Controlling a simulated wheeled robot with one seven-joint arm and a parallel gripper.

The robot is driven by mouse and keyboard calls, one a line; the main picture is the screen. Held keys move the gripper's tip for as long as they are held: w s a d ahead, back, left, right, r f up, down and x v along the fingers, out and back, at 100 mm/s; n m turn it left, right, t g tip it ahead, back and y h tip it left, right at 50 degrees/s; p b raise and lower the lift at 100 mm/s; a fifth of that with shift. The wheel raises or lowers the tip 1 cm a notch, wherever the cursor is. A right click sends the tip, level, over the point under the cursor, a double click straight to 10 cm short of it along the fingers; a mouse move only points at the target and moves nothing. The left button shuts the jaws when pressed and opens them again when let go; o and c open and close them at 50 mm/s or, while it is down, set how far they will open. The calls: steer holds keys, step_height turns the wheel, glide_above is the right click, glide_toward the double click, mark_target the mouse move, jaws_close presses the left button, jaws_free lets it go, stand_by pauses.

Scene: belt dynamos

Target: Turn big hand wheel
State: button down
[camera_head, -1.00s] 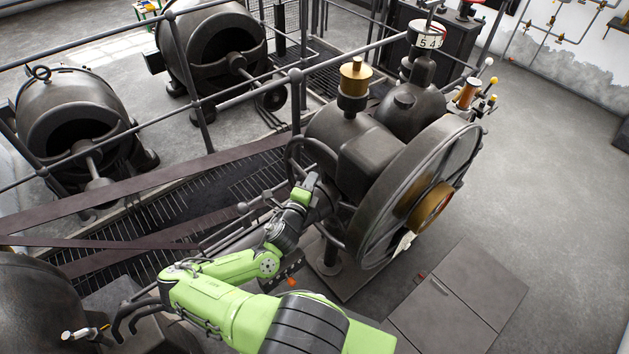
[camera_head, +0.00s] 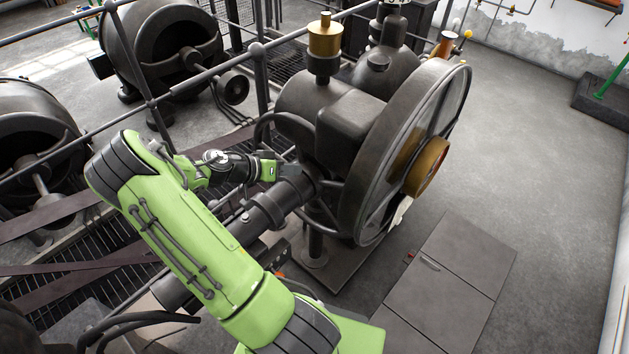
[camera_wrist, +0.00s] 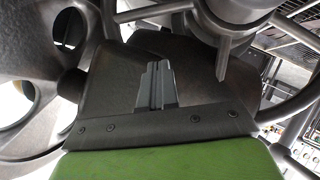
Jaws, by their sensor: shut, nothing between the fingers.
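The hand wheel (camera_head: 284,116) is a dark metal ring on the near side of the engine (camera_head: 345,140). Part of its rim is hidden behind my gripper and the pipework. My gripper (camera_head: 291,171) is shut and empty, by the lower part of the ring; I cannot tell if it touches. In the wrist view the closed fingers (camera_wrist: 155,72) point at dark metal. There, a curved rim (camera_wrist: 296,104) passes on the right, with spokes and a round hub above.
The large flywheel (camera_head: 385,165) with a brass hub (camera_head: 427,168) stands right of the hand wheel. A railing (camera_head: 205,76) and dark dynamos (camera_head: 165,40) lie to the left. A thick pipe (camera_head: 262,214) runs below my gripper.

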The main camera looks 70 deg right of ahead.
steer(key=a+f+x, duration=0.1)
steer(key=x, duration=1.2)
steer(key=shift+s+a+f+p, duration=0.3)
steer(key=shift+a+f+p, duration=0.05)
steer(key=shift+a, duration=0.1)
